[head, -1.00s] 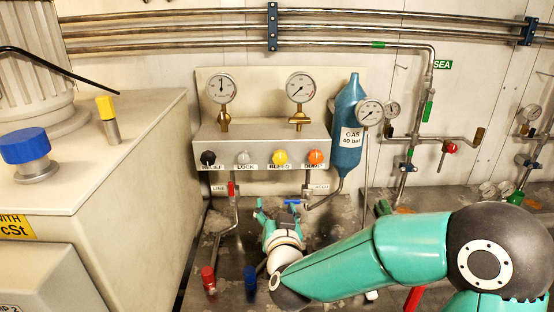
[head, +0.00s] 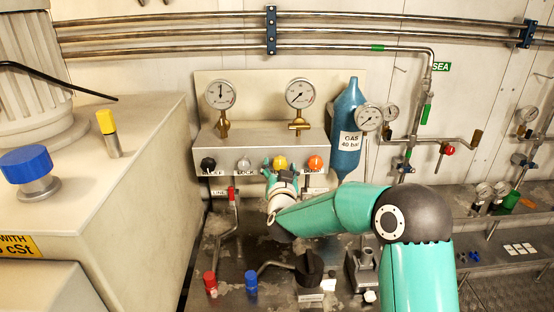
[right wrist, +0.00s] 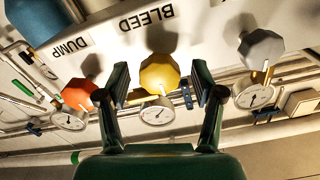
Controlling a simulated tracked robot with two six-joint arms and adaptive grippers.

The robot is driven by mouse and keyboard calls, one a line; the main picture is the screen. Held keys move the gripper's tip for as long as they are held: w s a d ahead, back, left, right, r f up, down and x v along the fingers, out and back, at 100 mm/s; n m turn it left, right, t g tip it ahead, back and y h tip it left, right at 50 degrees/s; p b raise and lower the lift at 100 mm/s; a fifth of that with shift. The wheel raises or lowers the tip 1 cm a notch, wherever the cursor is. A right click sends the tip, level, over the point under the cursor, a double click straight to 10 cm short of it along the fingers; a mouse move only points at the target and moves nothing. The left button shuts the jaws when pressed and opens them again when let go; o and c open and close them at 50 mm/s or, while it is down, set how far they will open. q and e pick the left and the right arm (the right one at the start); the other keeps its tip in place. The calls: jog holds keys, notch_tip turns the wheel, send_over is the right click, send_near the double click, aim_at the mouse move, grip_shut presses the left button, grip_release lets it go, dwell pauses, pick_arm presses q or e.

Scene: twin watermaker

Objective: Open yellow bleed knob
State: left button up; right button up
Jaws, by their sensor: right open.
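The yellow bleed knob (head: 280,162) sits on the front of the grey valve panel, between the grey LOCK knob (head: 244,164) and the orange DUMP knob (head: 315,163). In the right wrist view the faceted yellow knob (right wrist: 159,74) shows upside down under the printed word BLEED. My right gripper (head: 281,170) is open, just in front of the knob. In the wrist view its two dark fingers (right wrist: 159,88) stand on either side of the knob, with gaps visible on both sides. The gripper hides part of the BLEED label in the head view. My left gripper is not in view.
The black RELIEF knob (head: 208,165) is at the panel's left end. Two gauges (head: 300,93) stand above the panel, and a blue gas bottle (head: 349,125) hangs to its right. Below are a red-handled valve (head: 210,283) and a blue-handled one (head: 251,280). A pale cabinet (head: 120,190) fills the left.

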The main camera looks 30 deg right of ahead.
jog(key=shift+x, duration=1.1)
